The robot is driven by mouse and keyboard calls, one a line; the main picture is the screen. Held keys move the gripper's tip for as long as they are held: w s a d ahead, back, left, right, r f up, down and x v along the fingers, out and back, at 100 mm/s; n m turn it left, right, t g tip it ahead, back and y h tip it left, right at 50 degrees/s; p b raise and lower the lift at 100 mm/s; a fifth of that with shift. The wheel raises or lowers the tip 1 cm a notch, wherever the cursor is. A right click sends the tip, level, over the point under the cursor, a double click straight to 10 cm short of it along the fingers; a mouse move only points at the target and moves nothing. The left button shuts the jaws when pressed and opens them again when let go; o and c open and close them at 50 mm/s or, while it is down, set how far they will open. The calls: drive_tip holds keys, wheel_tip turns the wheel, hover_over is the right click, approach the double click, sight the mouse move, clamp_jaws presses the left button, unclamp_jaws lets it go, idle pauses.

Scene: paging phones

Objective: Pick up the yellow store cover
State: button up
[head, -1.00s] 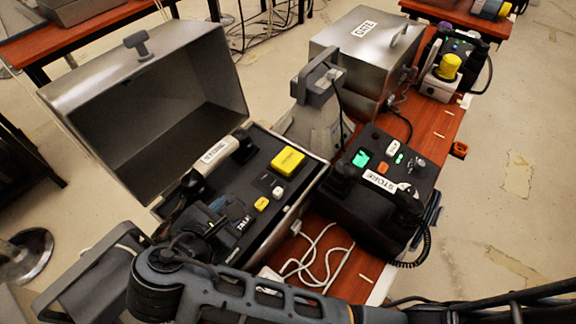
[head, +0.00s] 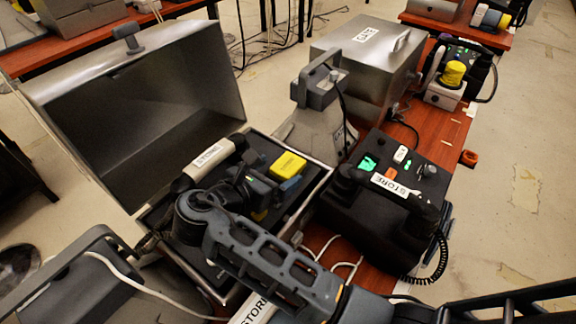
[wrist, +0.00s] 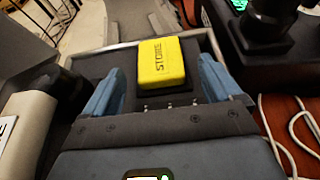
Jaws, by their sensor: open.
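The yellow store cover (head: 287,165) sits on the black panel inside the open metal phone box (head: 328,172). In the wrist view the cover (wrist: 161,63) is a yellow block marked "STORE". My gripper (wrist: 163,85) is open, with one blue finger to the left of the cover and the other to its right. Gaps show between the cover and both fingers. In the head view my gripper (head: 270,186) is just in front of the cover, and my arm hides much of the panel.
A white "STORE" handset (head: 208,158) lies left of the cover. A black store phone (head: 385,215) is to the right, with a closed metal box (head: 350,75) behind it.

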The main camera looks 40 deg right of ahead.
sight(285, 167)
drive_tip(key=shift+x, duration=1.5)
drive_tip(key=c, duration=1.1)
